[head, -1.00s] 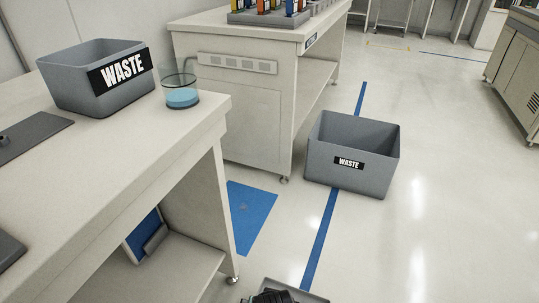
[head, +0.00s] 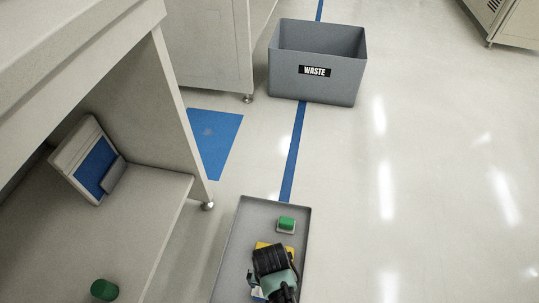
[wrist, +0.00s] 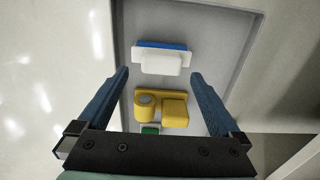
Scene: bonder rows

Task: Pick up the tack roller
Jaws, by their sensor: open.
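A grey tray (head: 303,222) on the floor holds several small items, and I cannot tell for certain which is the tack roller. One is a blue and white piece (wrist: 161,57), partly hidden by my arm in the head view. Another is a yellow two-part piece (wrist: 162,108). A green block on a pale base (head: 287,224) sits farther up the tray; its edge shows in the wrist view (wrist: 150,129). My gripper (wrist: 160,73) is open above the tray, pointing down. In the wrist view the blue and white piece appears just past the fingertips, and the yellow piece between the fingers.
A grey WASTE bin (head: 317,62) stands on the floor beyond the tray. A bench with a low shelf (head: 150,190) is at left, holding a blue-faced white item (head: 92,165) and a green cylinder (head: 104,289). The floor at right is clear.

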